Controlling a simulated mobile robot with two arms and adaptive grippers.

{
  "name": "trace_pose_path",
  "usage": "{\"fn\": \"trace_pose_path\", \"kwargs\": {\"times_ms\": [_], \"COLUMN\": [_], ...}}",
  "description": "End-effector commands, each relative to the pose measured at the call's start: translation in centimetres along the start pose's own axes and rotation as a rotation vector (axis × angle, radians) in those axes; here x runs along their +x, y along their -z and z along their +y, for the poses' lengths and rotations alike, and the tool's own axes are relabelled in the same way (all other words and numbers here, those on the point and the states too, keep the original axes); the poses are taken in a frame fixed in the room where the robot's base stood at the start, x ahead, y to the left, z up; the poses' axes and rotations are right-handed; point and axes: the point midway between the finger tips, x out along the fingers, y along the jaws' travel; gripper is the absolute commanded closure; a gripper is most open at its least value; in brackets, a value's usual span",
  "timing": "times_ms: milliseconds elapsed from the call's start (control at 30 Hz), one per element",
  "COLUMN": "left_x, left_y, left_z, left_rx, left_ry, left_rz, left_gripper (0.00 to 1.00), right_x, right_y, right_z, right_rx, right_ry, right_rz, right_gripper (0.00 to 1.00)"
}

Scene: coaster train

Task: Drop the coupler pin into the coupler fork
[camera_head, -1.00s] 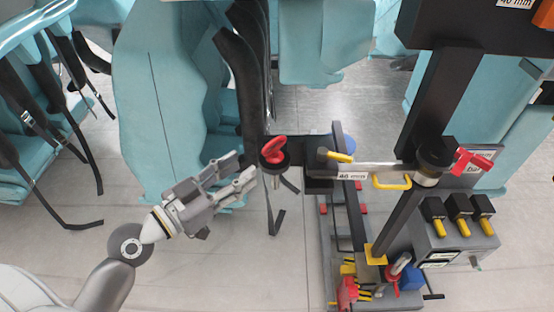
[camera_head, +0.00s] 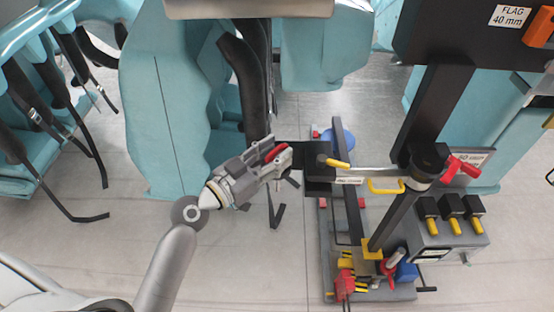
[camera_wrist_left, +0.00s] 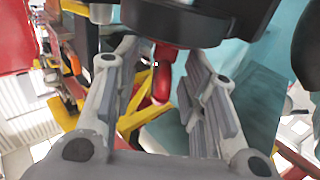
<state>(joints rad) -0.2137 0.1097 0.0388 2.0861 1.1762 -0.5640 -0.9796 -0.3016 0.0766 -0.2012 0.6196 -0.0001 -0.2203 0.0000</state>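The red-handled pin (camera_head: 277,152), which I take as the coupler pin, is at the left end of a black bracket (camera_head: 317,168). My left gripper (camera_head: 278,160) is at its red handle and hides most of it. In the left wrist view, the red handle (camera_wrist_left: 163,75) hangs below a dark round part, between the fingers of my left gripper (camera_wrist_left: 160,85). Gaps show on both sides of the handle, so the gripper is open around it. I cannot clearly pick out the coupler fork. My right gripper is not in view.
A silver bar with a yellow handle (camera_head: 386,186) runs right from the bracket to a black post (camera_head: 427,120). A grey box with yellow-tipped levers (camera_head: 440,232) stands at right. Teal seats (camera_head: 165,100) with black straps are behind and left.

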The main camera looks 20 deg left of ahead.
Motion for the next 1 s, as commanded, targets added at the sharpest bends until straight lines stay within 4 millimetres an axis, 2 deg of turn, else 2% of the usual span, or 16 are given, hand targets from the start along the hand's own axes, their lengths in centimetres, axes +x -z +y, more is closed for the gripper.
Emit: {"fn": "trace_pose_path", "kwargs": {"times_ms": [133, 367, 667, 1000], "left_x": [0.98, 1.05, 1.03, 1.03], "left_y": [0.03, -0.1, -0.08, 0.06], "left_z": [0.01, 0.03, 0.02, 0.0], "left_rx": [-0.001, 0.001, 0.0, 0.001], "left_ry": [0.0, 0.0, 0.0, 0.0], "left_rz": [-0.001, -0.001, -0.001, 0.002], "left_gripper": [0.61, 0.61, 0.98, 1.0], "right_x": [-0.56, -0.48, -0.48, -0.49], "right_y": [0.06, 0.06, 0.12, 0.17], "right_z": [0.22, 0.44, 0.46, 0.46], "right_rx": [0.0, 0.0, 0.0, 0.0], "right_ry": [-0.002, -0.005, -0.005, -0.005], "right_rz": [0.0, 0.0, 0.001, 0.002], "right_gripper": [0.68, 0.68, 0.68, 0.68]}}
